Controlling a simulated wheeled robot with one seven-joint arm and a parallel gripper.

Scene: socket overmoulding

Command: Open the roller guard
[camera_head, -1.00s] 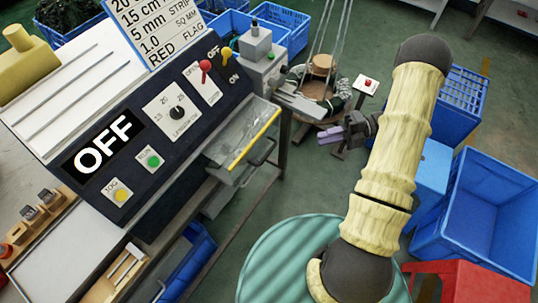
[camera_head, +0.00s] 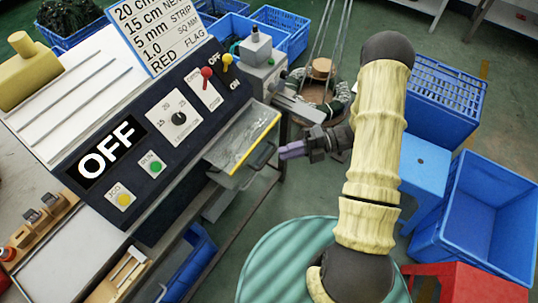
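The roller guard (camera_head: 243,137) is a clear panel with a yellow edge on the right front of the dark control console. A dark loop handle (camera_head: 262,156) sits on its yellow edge. The guard looks tilted and appears to lie over the roller area, but I cannot tell its exact angle. My gripper (camera_head: 284,152), with purple fingers, is just right of the handle and points left at it. The fingertips look close to the handle; I cannot tell whether they touch it. The gap between the fingers is too small to read.
The console has an OFF display (camera_head: 107,152), a dial (camera_head: 179,118), a red lever (camera_head: 207,73), a yellow lever (camera_head: 227,62) and a green button (camera_head: 156,166). A grey unit (camera_head: 262,70) stands behind the guard. Blue crates (camera_head: 480,215) and a blue stool (camera_head: 425,165) are at the right.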

